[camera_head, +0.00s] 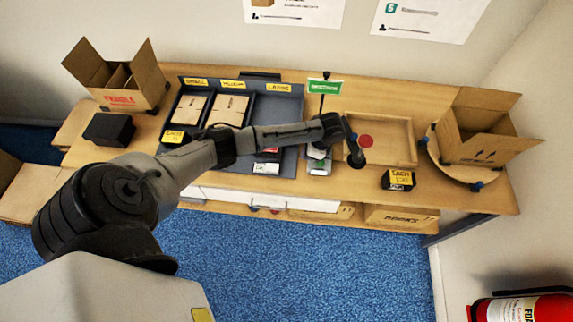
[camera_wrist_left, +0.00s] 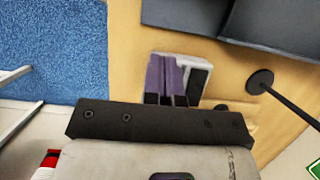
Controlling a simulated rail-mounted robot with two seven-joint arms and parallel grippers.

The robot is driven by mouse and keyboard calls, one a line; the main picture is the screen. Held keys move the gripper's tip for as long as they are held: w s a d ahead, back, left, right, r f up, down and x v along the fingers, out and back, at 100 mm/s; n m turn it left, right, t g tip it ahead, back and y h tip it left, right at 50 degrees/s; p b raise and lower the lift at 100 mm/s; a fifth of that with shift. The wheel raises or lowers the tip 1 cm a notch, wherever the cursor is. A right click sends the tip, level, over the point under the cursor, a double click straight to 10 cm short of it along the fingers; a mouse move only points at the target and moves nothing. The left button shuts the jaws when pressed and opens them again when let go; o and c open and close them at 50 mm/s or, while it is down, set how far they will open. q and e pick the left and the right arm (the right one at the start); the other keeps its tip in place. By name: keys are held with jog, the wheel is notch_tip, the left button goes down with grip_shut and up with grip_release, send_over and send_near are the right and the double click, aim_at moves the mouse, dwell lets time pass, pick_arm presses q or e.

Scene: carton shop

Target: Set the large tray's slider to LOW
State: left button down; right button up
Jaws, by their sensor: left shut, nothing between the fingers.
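The large tray is the right bay of the dark tray unit (camera_head: 290,133), under the yellow LARGE label (camera_head: 278,88); its floor looks bare. A small red, white and dark piece (camera_head: 267,155) with a pale card (camera_head: 266,168) sits at its front edge. It may be the slider, but its setting is too small to read. My left gripper (camera_head: 357,160) is shut and empty, right of the unit, over the wooden tray's left edge. In the left wrist view, its dark fingertips (camera_wrist_left: 172,100) overlap a white and purple block. My right gripper is not in view.
A grey block (camera_head: 318,160) stands right of the tray unit, near the green sign (camera_head: 324,87) on its thin pole. A wooden tray (camera_head: 395,157) with a red disc, a black box (camera_head: 398,180) and an open carton (camera_head: 475,133) stand further right.

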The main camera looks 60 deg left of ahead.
aim_at(273, 168)
pick_arm(q)
jog(key=x, duration=0.9)
jog(key=shift+f+b, duration=0.35)
jog(key=s+a, duration=0.1)
jog(key=s+p, duration=0.1)
jog(key=shift+s+a+f, duration=0.1)
jog(key=shift+s+a, duration=0.15)
jog(key=shift+a, duration=0.15)
jog(key=shift+s+a, duration=0.25)
jog(key=shift+s, duration=0.25)
